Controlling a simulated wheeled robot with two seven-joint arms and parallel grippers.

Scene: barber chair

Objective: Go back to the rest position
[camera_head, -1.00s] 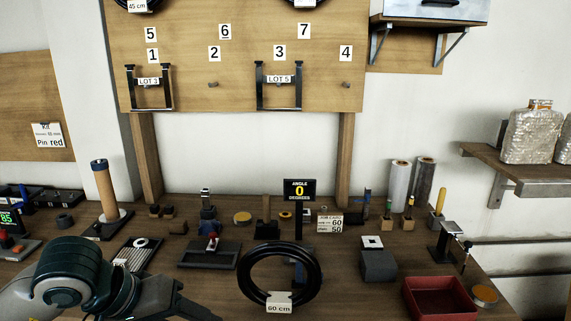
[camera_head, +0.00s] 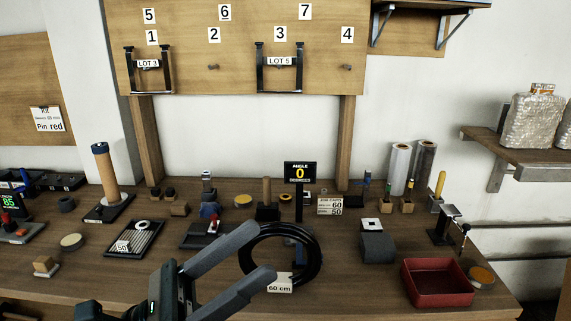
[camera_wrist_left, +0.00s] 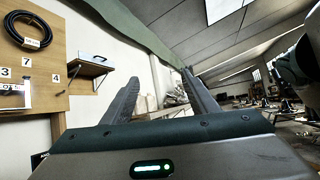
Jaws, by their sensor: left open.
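My left gripper (camera_head: 255,262) comes in from the bottom of the head view, its two dark fingers spread and pointing up to the right. It appears in front of a black cable coil (camera_head: 313,262) tagged "60 cm" and partly covers its left side. I cannot tell how far apart they are. In the left wrist view the gripper fingers (camera_wrist_left: 162,92) are apart with nothing between them. That view looks tilted up at the wall and ceiling. My right gripper is not in view.
The workbench (camera_head: 330,300) holds a red tray (camera_head: 437,283), a grey block (camera_head: 377,247), a wooden roller on a stand (camera_head: 105,172) and an angle display (camera_head: 300,172). A pegboard (camera_head: 240,70) stands behind, with two black brackets. A shelf (camera_head: 530,150) is at right.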

